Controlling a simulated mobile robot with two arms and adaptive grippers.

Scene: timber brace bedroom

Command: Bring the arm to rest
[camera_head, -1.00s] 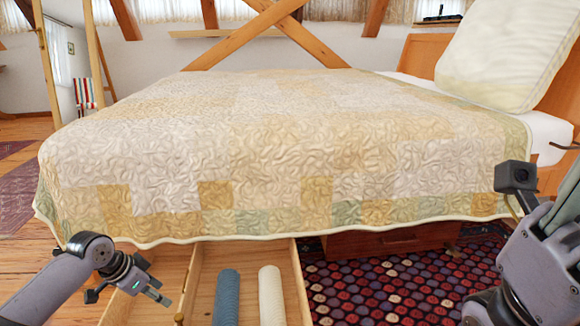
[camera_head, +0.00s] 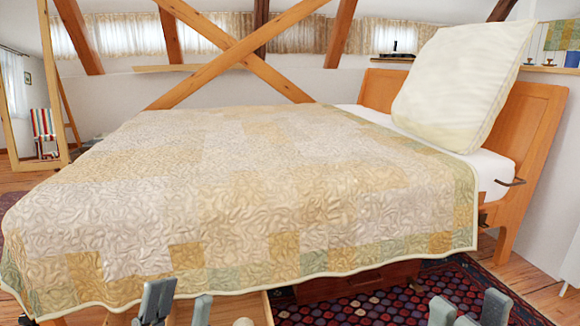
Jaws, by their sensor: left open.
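The tips of my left gripper (camera_head: 178,304) show at the bottom edge, left of centre, in front of the bed's near side. Its two grey fingers stand apart with nothing between them. Grey parts of my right gripper (camera_head: 467,311) rise at the bottom edge on the right, over the patterned rug. They are cut off by the frame, so I cannot tell its jaw state. Both arms are otherwise below the view.
The bed with a patchwork quilt (camera_head: 250,200) fills the middle. A large pillow (camera_head: 455,85) leans near the wooden headboard (camera_head: 535,130). A patterned rug (camera_head: 450,283) lies at the lower right. An open drawer's edge (camera_head: 266,308) shows below the quilt.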

